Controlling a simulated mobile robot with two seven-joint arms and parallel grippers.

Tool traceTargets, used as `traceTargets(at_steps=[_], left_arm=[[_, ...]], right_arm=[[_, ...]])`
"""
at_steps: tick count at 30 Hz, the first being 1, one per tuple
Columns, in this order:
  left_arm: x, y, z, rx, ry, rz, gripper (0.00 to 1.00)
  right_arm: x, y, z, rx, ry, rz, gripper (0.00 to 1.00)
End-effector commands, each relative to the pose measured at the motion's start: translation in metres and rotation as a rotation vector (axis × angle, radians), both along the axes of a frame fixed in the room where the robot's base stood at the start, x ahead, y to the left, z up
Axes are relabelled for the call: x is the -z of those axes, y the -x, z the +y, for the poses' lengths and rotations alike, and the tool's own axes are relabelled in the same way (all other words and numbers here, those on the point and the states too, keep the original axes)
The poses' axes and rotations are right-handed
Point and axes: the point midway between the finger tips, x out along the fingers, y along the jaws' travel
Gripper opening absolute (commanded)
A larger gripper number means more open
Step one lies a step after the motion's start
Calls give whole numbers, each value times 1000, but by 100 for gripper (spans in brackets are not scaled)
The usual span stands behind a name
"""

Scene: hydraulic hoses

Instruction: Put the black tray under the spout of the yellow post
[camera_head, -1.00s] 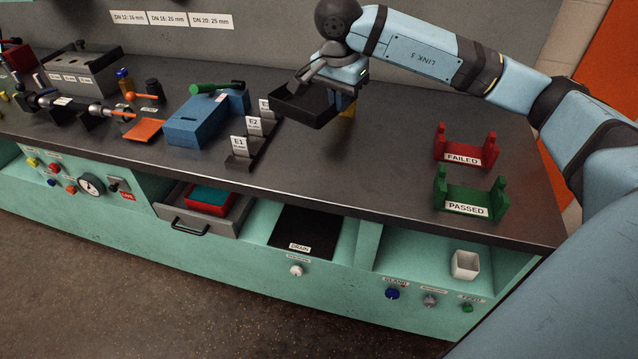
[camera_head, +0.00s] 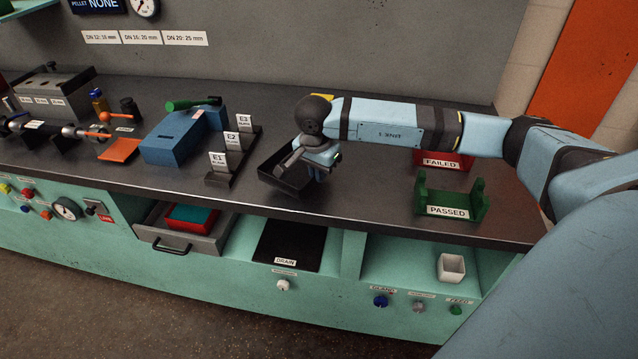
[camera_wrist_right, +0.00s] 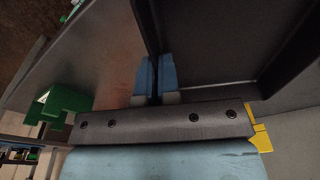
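The black tray (camera_head: 279,182) is held at the front part of the bench top, to the right of the E1 to E3 rack. My right gripper (camera_head: 301,160) is shut on one wall of the tray. In the right wrist view the blue fingers (camera_wrist_right: 154,80) pinch that wall, and the tray's inside (camera_wrist_right: 210,40) fills the upper right. Whether the tray touches the bench I cannot tell. A yellow part (camera_head: 322,97), apparently of the yellow post, shows just behind my right arm; its spout is hidden. Yellow also shows in the wrist view (camera_wrist_right: 262,137). My left gripper is out of view.
The label rack (camera_head: 230,160) and a blue block (camera_head: 182,138) stand left of the tray. A green PASSED cradle (camera_head: 450,202) and a red FAILED cradle (camera_head: 443,160) stand to the right. The dark bench top (camera_head: 360,200) is clear between tray and cradles.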

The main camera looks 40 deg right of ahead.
Motion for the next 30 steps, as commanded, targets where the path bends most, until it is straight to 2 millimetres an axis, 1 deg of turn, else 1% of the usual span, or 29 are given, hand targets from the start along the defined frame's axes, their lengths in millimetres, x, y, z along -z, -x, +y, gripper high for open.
traceTargets(at_steps=[7,9,15,19,20,21,23,30], left_arm=[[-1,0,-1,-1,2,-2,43],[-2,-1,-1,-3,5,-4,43],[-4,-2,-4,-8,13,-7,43],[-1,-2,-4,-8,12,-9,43],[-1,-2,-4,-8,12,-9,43],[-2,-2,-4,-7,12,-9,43],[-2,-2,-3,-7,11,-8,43],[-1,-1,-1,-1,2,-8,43]], right_arm=[[36,1,0,-1,0,4,0],[39,1,0,-2,-1,1,0],[39,1,0,-1,0,1,0],[43,0,0,-1,0,1,0],[43,1,0,-1,0,1,5],[42,1,0,-1,0,1,14],[42,1,0,-1,0,1,28],[41,1,0,-1,0,1,28]])
